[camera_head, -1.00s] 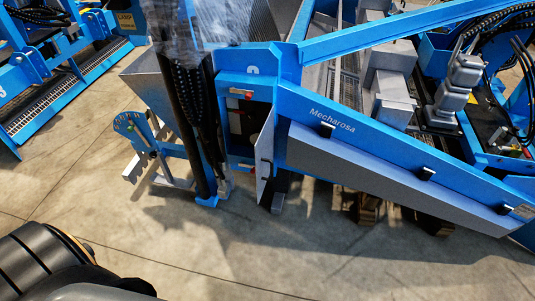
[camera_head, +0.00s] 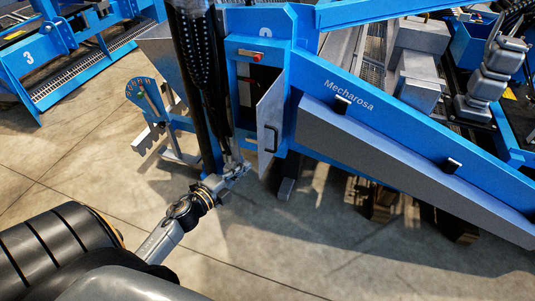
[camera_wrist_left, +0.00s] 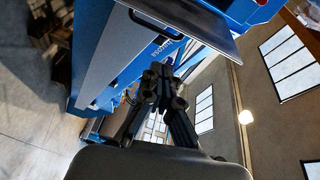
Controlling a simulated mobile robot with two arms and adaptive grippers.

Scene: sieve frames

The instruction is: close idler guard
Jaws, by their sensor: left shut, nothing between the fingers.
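The idler guard (camera_head: 270,132) appears to be the grey hinged panel with a dark pull handle on the front of the blue machine. It stands swung open, with the dark opening (camera_head: 262,82) showing beside it. My left gripper (camera_head: 240,171) is shut and empty, below and a little left of the guard's lower edge, apparently not touching it. In the left wrist view the shut fingers (camera_wrist_left: 163,80) point towards the machine, and a grey panel (camera_wrist_left: 195,18) with a black handle, likely the guard, crosses the top. My right gripper is not in view.
A red button (camera_head: 257,57) sits above the opening. Dark hoses and a black post (camera_head: 197,90) stand just left of it. A long grey side panel (camera_head: 400,165) slopes away on the right. Concrete floor (camera_head: 270,245) in front is clear.

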